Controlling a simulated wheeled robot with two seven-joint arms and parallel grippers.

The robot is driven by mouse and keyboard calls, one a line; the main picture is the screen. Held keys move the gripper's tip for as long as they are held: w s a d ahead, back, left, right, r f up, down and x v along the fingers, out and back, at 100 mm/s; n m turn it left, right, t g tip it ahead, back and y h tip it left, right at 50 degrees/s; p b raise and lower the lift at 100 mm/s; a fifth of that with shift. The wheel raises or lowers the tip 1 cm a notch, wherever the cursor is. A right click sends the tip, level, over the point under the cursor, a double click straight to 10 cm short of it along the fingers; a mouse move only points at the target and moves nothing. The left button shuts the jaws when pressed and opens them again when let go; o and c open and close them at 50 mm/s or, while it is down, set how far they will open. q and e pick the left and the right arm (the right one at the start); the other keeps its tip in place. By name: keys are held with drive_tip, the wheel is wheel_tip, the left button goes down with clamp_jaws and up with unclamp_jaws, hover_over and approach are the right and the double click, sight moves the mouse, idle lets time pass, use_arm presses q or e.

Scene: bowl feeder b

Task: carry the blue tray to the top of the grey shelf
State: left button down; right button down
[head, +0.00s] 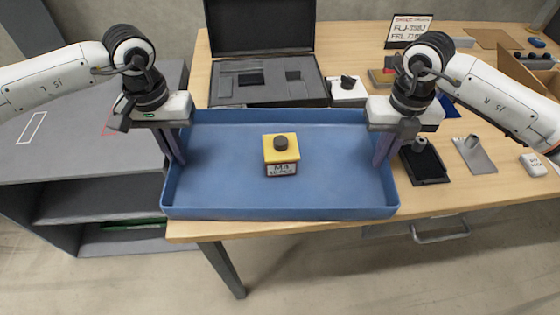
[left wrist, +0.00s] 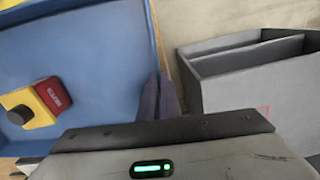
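The blue tray (head: 230,195) is level at the table's left end, near the front edge; I cannot tell if it touches the tabletop. A yellow block (head: 281,150) with a dark knob and a label stands inside it. My left gripper (head: 174,146) is shut on the tray's left wall; in the left wrist view its fingers (left wrist: 158,97) straddle the rim of the tray (left wrist: 153,45). My right gripper (head: 384,148) appears shut on the right wall, its outer finger mostly hidden. The grey shelf (head: 60,135) stands left of the table, also in the left wrist view (left wrist: 250,80).
The shelf top has a white outline (head: 32,127) and a red outline (head: 110,124), and is otherwise bare where visible. An open dark case (head: 265,75) stands behind the tray. A black holder (head: 424,162) and a grey metal piece (head: 474,155) lie right of it on the wooden table (head: 440,205).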

use_arm(q)
drive_tip(key=shift+r, duration=0.25)
use_arm(e)
drive_tip(key=shift+r, duration=0.2)
